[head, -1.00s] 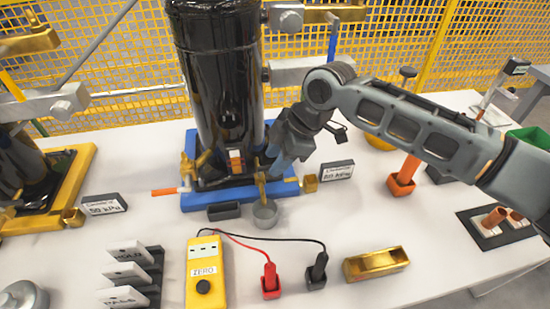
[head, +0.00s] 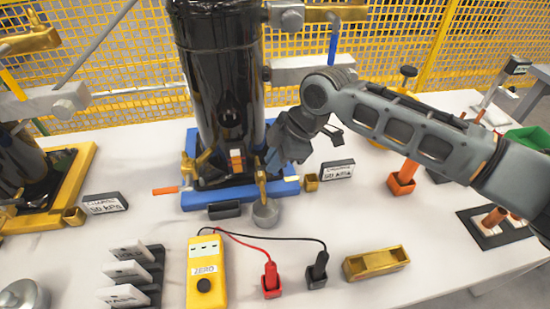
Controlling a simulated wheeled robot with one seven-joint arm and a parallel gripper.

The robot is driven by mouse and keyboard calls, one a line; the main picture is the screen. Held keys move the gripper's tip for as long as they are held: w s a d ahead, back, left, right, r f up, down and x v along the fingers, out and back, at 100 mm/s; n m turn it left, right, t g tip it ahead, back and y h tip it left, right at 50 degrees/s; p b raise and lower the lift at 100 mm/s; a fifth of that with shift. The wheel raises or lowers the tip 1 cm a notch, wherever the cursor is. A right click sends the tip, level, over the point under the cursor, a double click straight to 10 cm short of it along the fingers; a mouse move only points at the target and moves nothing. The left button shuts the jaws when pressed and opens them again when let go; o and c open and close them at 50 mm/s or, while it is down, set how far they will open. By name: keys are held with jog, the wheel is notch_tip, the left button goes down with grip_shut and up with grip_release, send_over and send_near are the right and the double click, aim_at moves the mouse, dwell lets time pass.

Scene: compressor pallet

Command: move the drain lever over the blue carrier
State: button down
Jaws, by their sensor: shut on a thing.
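The blue carrier (head: 228,199) is the blue base under the tall black compressor (head: 222,90). A brass lever-like piece (head: 261,182) stands at its front right, above a small grey cup (head: 265,214); I take it to be the drain lever. My gripper (head: 273,163) is low beside the compressor, right at the top of this brass piece. It is shut on it, though the fingertips are partly hidden and the contact is hard to see.
A small brass block (head: 311,182) and a label stand (head: 338,169) are close to the right. A black block (head: 224,210) lies in front of the carrier. A yellow meter (head: 206,272), red plug (head: 271,279) and black plug (head: 317,270) stand nearer.

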jog(key=shift+s, duration=0.1)
jog(key=shift+s+a+m+t+h+p, duration=0.1)
jog(key=shift+s+m+t+h+p, duration=0.3)
jog(key=shift+m+p, duration=0.95)
jog(key=shift+s+a+m+t+h+p, duration=0.15)
jog(key=shift+s+m+t+p, duration=0.35)
jog(key=shift+m+p, duration=0.8)
jog(key=shift+s+d+m+t+h+p, duration=0.1)
jog(key=shift+s+m+t+h+p, duration=0.15)
jog(key=shift+m+t+p, duration=0.7)
jog(key=shift+m+g+p, duration=0.35)
jog(key=shift+m+p, duration=0.05)
jog(key=c, duration=1.1)
grip_release()
jog(key=shift+a, duration=0.1)
jog(key=shift+c, duration=0.2)
